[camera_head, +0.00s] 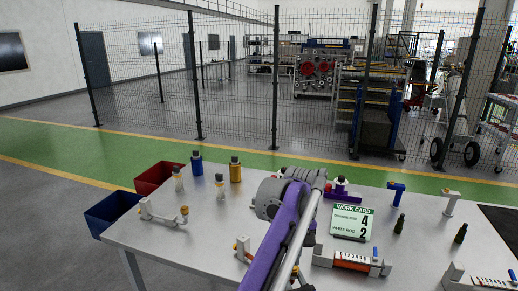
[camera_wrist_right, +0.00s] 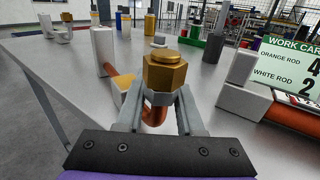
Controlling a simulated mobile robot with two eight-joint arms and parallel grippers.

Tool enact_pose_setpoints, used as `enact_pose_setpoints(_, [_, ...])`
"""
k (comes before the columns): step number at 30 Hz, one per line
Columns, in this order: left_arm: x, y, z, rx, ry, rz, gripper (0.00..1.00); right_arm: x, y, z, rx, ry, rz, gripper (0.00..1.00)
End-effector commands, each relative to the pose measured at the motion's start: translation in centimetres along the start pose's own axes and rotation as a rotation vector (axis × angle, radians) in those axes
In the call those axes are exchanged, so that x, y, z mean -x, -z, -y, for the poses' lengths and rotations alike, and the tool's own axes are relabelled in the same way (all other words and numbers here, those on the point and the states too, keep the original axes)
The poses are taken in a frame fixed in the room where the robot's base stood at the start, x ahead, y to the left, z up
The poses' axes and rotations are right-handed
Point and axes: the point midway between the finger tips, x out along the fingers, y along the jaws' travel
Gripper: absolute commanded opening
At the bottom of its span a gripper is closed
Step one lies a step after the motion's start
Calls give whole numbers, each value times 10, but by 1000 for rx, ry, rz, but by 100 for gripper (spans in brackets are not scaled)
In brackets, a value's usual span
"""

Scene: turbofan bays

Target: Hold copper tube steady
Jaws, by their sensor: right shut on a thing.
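In the right wrist view, a brass hex nut (camera_wrist_right: 165,74) sits upright between the fingers of my right gripper (camera_wrist_right: 158,108). A bent copper tube (camera_wrist_right: 154,116) shows just below the nut, between the fingers. The gripper is shut on the tube end; the exact contact is partly hidden by the fingers and nut. Another copper-coloured length (camera_wrist_right: 110,72) shows by a grey upright block (camera_wrist_right: 103,44) at left; I cannot tell whether it joins the held tube. In the head view my purple arm covers this spot. My left gripper is not in view.
A work card (camera_head: 351,224) stands on the grey table (camera_head: 170,238). An orange-rod fixture (camera_head: 352,261) lies right of my arm. Several bottles, including a blue one (camera_head: 197,163), stand at the back left. Red (camera_head: 158,177) and blue (camera_head: 110,211) bins are at the left edge.

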Motion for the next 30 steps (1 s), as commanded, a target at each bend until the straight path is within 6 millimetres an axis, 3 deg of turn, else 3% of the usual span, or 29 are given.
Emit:
enact_pose_setpoints(8, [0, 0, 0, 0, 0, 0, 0, 0, 0, 0, 0, -1, 0, 0])
enact_pose_setpoints(9, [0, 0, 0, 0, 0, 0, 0, 0, 0, 0, 0, -1, 0, 43])
enact_pose_setpoints(14, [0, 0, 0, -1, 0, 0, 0, 0, 0, 0, 0, -1, 0, 71])
enact_pose_setpoints(24, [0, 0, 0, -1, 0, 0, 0, 3, 0, 0, 0, -1, 0, 71])
enact_pose_setpoints(30, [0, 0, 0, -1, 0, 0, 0, 32, 0, 0, 0, 0, 1, 71])
